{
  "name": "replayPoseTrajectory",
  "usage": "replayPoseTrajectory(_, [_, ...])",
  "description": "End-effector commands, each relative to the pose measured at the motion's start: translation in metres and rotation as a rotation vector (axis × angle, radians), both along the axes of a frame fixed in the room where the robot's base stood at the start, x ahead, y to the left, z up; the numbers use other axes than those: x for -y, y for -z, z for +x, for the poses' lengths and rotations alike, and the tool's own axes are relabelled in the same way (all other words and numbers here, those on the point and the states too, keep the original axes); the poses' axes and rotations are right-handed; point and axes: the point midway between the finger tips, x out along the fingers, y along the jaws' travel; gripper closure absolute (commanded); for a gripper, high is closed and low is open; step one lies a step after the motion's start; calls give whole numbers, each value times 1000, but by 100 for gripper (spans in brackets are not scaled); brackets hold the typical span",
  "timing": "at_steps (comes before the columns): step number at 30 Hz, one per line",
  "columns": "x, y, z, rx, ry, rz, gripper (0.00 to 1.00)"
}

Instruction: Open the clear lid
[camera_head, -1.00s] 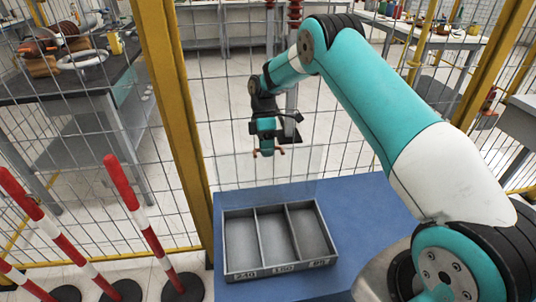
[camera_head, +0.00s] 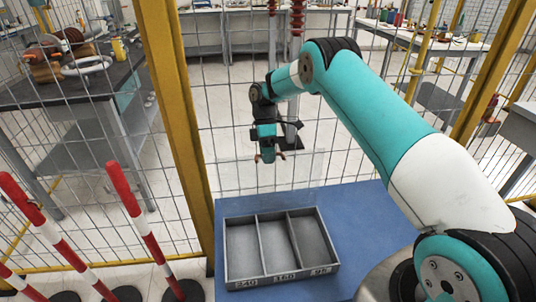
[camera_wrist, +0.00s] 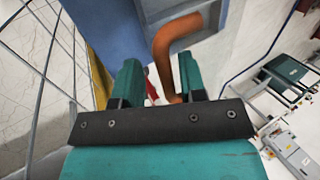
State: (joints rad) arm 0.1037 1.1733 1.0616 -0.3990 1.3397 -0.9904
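The grey box (camera_head: 282,278) has three open, empty compartments and stands on the blue table. Its clear lid (camera_head: 300,181) shows only as a faint see-through panel, raised up behind the box's back edge. My gripper (camera_head: 268,158) is at the lid's upper edge, pointing down. Small orange ends show on both sides of it. In the wrist view, my gripper's teal fingers (camera_wrist: 158,85) are apart with a gap between them. An orange bent handle (camera_wrist: 165,40) passes by the right finger; I see no finger pressing it from both sides.
The blue table (camera_head: 365,205) is clear to the right of the box. A wire fence with yellow posts (camera_head: 170,110) stands behind and to the left. Red-and-white poles (camera_head: 140,215) stand at the left. A dark workbench (camera_head: 70,85) is beyond the fence.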

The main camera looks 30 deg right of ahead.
Motion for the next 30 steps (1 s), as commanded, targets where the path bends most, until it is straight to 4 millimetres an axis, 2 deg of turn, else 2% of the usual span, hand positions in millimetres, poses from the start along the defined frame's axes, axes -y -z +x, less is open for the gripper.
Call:
replayPoseTrajectory(5, [1,-4,1,3,-1,1,62])
replayPoseTrajectory(8, [1,-13,1,5,-1,1,62])
replayPoseTrajectory(11, [1,-31,1,7,-1,0,62])
replayPoseTrajectory(18, [2,-102,1,4,-1,0,62])
replayPoseTrajectory(30, [0,-173,0,2,0,1,62])
